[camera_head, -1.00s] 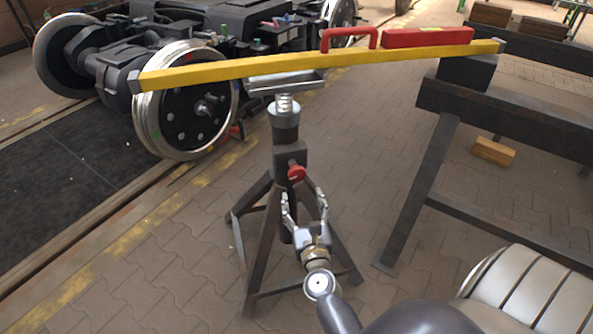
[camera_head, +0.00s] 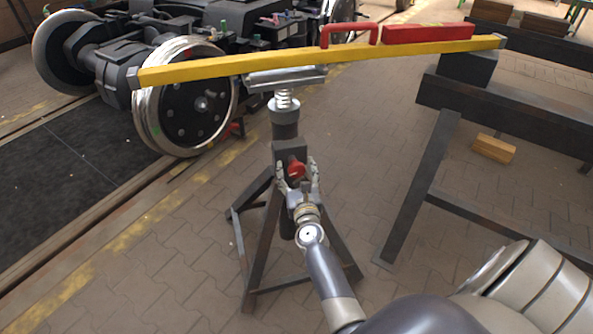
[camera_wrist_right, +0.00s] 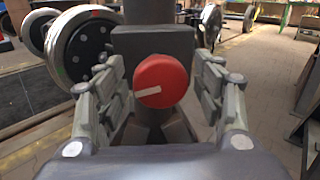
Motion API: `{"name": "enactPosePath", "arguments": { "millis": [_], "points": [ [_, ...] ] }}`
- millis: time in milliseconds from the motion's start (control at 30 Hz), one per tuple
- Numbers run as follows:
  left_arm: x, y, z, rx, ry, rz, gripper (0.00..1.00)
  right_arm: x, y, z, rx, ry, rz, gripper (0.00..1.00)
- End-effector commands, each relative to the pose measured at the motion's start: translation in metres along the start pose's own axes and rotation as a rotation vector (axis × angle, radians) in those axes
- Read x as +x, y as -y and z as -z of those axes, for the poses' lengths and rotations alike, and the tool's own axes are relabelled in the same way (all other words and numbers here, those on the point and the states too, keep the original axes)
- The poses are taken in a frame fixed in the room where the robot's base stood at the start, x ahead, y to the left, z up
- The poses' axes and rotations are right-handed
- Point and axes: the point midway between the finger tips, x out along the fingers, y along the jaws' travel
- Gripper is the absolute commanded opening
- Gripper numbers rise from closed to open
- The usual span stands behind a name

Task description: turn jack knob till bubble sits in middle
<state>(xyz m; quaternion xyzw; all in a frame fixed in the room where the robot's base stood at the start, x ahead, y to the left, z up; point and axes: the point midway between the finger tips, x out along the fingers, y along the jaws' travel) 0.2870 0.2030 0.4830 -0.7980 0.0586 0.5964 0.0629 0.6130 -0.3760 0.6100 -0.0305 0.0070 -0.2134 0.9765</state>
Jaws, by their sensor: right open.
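The red jack knob (camera_head: 296,170) sits on the front of the dark jack stand (camera_head: 288,128). In the right wrist view the knob (camera_wrist_right: 161,81) is a round red disc with a pale pointer line toward its left. My right gripper (camera_head: 297,172) is open, with one finger on each side of the knob and a visible gap to both. A yellow beam (camera_head: 260,63) rests over the jack's head and slopes up to the right. A red level (camera_head: 427,33) lies on the beam. Its bubble cannot be made out. My left gripper is not in view.
A dark steel trestle (camera_head: 500,115) with a block under the beam's right end stands at right. A bogie with a wheel (camera_head: 187,100) stands at left. Jack legs spread below the gripper.

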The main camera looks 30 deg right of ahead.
Motion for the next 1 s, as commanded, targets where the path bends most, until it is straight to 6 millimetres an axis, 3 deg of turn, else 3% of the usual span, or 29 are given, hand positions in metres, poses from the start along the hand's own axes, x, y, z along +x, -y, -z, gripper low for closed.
{"name": "enactPosePath", "arguments": {
  "millis": [67,267,300,667,1000],
  "points": [
    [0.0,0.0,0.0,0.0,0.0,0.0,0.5,0.0,0.0,0.0,0.0,0.0,0.0,0.62],
    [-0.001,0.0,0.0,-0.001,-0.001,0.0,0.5,0.0,0.0,0.0,0.0,0.0,0.0,0.19],
    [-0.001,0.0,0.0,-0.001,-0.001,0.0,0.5,0.0,0.0,0.0,0.0,0.001,0.0,0.17],
    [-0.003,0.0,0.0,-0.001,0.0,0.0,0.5,0.0,0.0,0.0,-0.043,0.007,0.001,0.17],
    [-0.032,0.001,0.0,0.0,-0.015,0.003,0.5,0.0,0.0,0.001,-0.271,0.036,0.002,0.17]
  ]
}}
